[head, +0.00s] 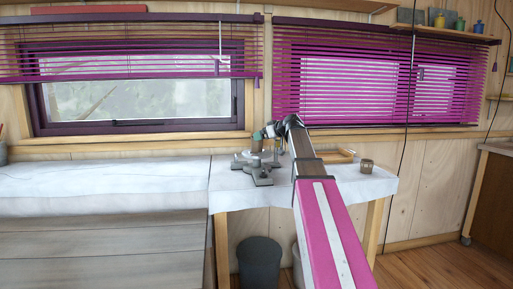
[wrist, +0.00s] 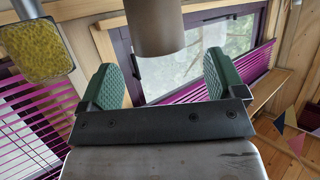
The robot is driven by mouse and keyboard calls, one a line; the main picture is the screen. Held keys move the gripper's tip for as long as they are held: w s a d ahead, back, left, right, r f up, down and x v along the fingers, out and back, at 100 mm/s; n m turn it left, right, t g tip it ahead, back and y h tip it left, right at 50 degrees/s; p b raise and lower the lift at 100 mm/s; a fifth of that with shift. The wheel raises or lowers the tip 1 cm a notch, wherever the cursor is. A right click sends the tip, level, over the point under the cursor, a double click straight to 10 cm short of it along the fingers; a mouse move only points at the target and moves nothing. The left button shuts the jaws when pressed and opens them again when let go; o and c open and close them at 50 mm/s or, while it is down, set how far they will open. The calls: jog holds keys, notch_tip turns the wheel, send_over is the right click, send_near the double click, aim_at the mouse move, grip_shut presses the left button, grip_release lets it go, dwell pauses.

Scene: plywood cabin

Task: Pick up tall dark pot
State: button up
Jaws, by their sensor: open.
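My gripper (wrist: 164,72) is open and empty, with its green pads apart. In the wrist view a dark grey-brown cylinder (wrist: 155,30), likely the tall dark pot, shows in the gap between the pads. Its upper part is cut off by the frame, and neither pad touches it. In the head view my gripper (head: 267,133) is over the back of the white-covered table (head: 340,192), partly hidden by my wrist. A small brownish upright thing (head: 257,142) shows beside it; I cannot tell whether it is the same pot.
A grey object with several arms (head: 252,170) stands on the table's left. A small brownish pot (head: 367,166) stands at the right. A yellow textured piece (wrist: 45,50) is left of the pads. A dark bin (head: 260,262) is under the table. Windows with purple blinds (head: 350,85) are behind.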

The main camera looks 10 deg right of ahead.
aim_at(257, 144)
jog(key=shift+x, duration=2.75)
jog(key=shift+d, duration=0.1)
jog(key=c, duration=1.2)
